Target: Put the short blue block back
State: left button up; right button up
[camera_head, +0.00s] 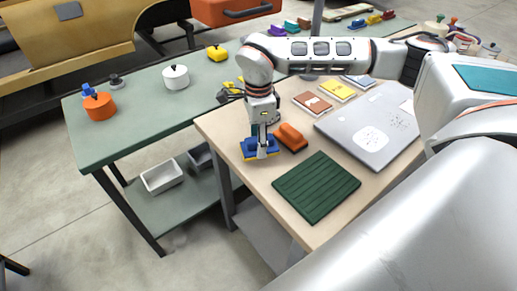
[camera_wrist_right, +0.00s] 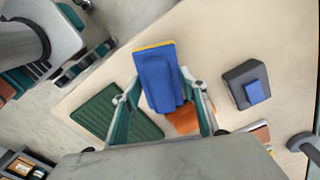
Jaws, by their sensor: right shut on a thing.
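The blue block (camera_head: 249,153) has a yellow edge along its base. My right gripper (camera_head: 262,150) points down and is shut on it, over the left edge area of the wooden table. The block also shows between the fingers in the right wrist view (camera_wrist_right: 158,76). I cannot tell whether its base touches the table. An orange block (camera_head: 291,138) lies just right of it; in the right wrist view the orange block (camera_wrist_right: 184,122) is partly hidden by the blue one. My left gripper is out of view.
A ribbed dark green mat (camera_head: 316,187) lies at the table's front, bare. A grey laptop (camera_head: 355,118) and notebooks (camera_head: 313,102) lie to the right and behind. A green table (camera_head: 140,118) with pots stands at left. A dark block with a blue top (camera_wrist_right: 240,85) shows in the wrist view.

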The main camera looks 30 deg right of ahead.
jog(key=shift+f, duration=1.65)
jog(key=shift+f, duration=0.15)
jog(key=o, duration=1)
notch_tip(320, 180, up, 12)
jog(key=shift+r, duration=0.15)
jog(key=shift+s, duration=0.15)
